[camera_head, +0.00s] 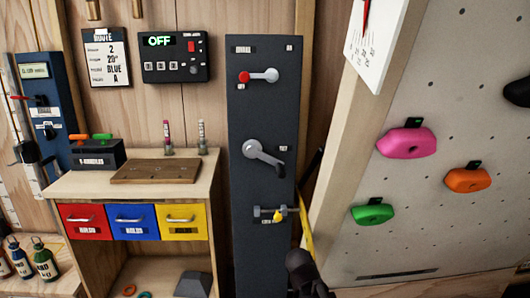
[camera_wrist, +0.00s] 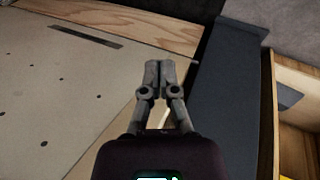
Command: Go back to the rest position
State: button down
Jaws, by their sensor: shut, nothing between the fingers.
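My gripper shows in the wrist view (camera_wrist: 157,75), with its two grey fingers together and nothing between them. Below the fingers lie a pale panel (camera_wrist: 60,100) with small holes and a dark upright board (camera_wrist: 228,90). In the head view a black part of my arm (camera_head: 305,270) shows at the bottom, just right of the dark board (camera_head: 262,200). The fingertips cannot be made out in the head view. The board carries a red-knobbed lever (camera_head: 262,76), a grey crank handle (camera_head: 262,152) and a bolt with a yellow piece (camera_head: 278,215).
On the right a climbing wall (camera_head: 400,245) holds pink (camera_head: 407,142), orange (camera_head: 468,180) and green (camera_head: 372,213) holds. On the left stands a wooden cabinet (camera_head: 205,172) with red, blue and yellow drawers. A black control box (camera_head: 174,57) reads OFF. Bottles (camera_head: 45,262) stand at lower left.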

jog(key=s+d+f+m+g+y, duration=0.2)
jog(key=s+y, duration=0.2)
jog(key=s, duration=0.2)
notch_tip(320, 180, up, 26)
jog(key=p, duration=2.6)
jog(key=shift+w, duration=0.15)
jog(key=shift+a, duration=0.65)
jog(key=shift+d, duration=0.1)
